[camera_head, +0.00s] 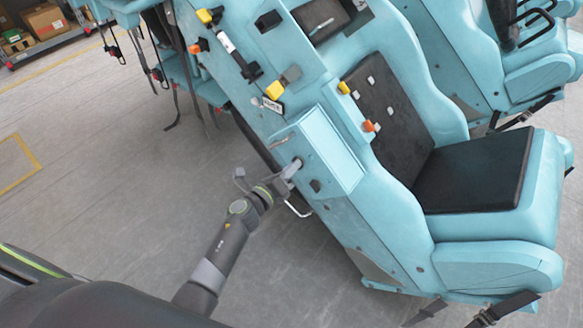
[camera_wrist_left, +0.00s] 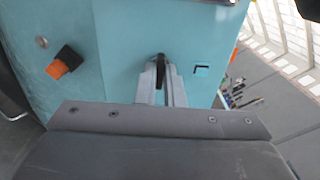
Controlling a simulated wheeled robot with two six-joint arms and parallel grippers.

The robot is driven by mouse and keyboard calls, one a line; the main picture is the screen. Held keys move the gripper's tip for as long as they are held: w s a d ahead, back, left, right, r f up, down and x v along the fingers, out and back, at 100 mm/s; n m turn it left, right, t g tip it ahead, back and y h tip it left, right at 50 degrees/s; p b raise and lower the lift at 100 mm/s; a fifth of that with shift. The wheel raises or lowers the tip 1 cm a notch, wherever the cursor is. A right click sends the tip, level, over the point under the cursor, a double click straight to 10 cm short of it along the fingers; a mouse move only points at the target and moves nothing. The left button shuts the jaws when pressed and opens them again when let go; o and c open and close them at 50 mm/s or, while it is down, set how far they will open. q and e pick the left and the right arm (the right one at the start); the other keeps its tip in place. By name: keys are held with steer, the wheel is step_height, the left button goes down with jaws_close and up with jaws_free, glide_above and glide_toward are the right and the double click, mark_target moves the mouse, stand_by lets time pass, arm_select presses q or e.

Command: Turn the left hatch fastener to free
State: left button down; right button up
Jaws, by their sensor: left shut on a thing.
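My left gripper (camera_head: 292,166) reaches the side of the light-blue coaster car (camera_head: 345,215). In the left wrist view its two grey fingers (camera_wrist_left: 160,85) are closed around a black fastener (camera_wrist_left: 161,66) on the blue panel (camera_wrist_left: 120,40). The fingers cover part of this fastener, and its exact turn is hard to tell. A second fastener, a black knob with an orange end (camera_wrist_left: 64,62), sits apart to the left in the wrist view. A dark knob (camera_head: 315,186) shows beside the gripper in the head view. My right gripper is in neither view.
A shallow light-blue recess (camera_head: 322,145) lies above the gripper. A black seat (camera_head: 475,170) is at the right. A silver handle (camera_head: 297,209) sticks out just below the gripper. Straps hang at the upper left. The grey floor (camera_head: 110,180) at the left is clear.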

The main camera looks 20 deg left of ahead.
arm_select(q)
steer(key=shift+f+n+p, duration=0.1)
steer(key=shift+n+p, duration=3.7)
steer(key=shift+n, duration=5.1)
steer(key=c, duration=1.5)
jaws_free()
steer(key=shift+c, duration=0.2)
steer(key=shift+s, duration=0.1)
